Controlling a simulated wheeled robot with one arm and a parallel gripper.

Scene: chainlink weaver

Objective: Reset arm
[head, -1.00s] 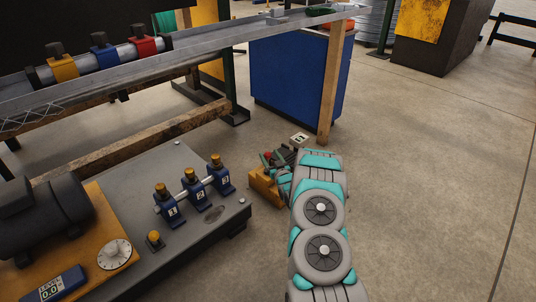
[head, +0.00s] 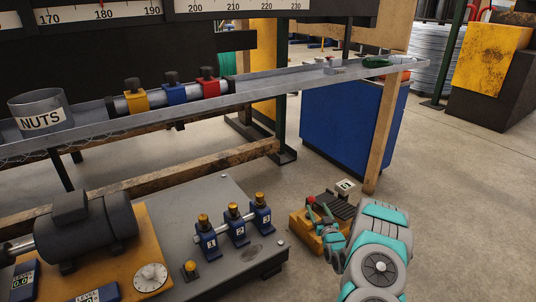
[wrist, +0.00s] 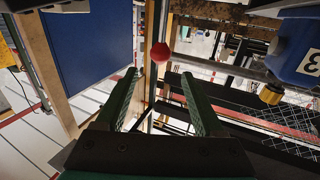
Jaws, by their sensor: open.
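My arm (head: 382,240) reaches in from the lower right of the head view. My gripper (wrist: 159,76) shows in the wrist view as two green fingers standing apart, with nothing held between them. A red knob (wrist: 160,52) appears just beyond the fingertips in that view. In the head view a red knob (head: 311,200) sits by an orange block unit (head: 303,230) with a dark ridged part, beside my arm's far end. My fingertips are hard to make out there, and I cannot tell whether they touch the unit.
A grey bench plate (head: 215,185) carries a motor (head: 85,232) and blue numbered blocks (head: 237,222). Above it runs a metal rail (head: 270,83) with a can marked NUTS (head: 42,115). A wooden post (head: 383,135) and blue cabinet (head: 345,125) stand behind. Open floor (head: 470,200) lies to the right.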

